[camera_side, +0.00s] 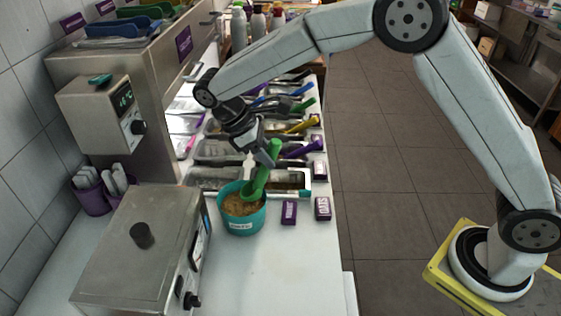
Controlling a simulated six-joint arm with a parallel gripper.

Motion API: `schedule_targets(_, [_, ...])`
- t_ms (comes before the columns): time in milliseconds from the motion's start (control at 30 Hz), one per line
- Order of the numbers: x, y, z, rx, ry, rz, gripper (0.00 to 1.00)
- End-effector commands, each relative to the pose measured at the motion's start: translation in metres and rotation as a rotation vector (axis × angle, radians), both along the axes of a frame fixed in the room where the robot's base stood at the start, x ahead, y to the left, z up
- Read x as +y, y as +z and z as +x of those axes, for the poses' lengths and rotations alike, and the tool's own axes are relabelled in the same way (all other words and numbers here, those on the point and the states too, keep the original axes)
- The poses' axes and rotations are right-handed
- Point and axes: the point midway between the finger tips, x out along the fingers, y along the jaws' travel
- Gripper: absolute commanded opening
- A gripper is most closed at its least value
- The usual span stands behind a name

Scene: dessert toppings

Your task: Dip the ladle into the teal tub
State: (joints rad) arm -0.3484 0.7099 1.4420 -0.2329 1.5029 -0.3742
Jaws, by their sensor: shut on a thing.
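The teal tub (243,224) stands on the white counter, filled near its rim with a brown crumbly topping (238,206). My gripper (262,156) is above the tub's back right side, shut on the green ladle (261,177). The ladle slants down to the left, and its lower end is over the tub's back rim or inside the mouth. I cannot tell whether it touches the topping. The jaws hide part of the ladle's upper end.
A steel box with a black knob (142,235) stands close left of the tub. Behind are topping trays (215,150) with several coloured handles. Two purple labelled blocks (289,212) sit right of the tub. A purple cup (92,199) is at left. The front counter is clear.

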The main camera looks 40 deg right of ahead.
Motion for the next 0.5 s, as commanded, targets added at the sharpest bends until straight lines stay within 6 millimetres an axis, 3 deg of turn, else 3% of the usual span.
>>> schedule_targets(500, [0.000,-0.026,0.000,0.002,0.000,0.000,0.00])
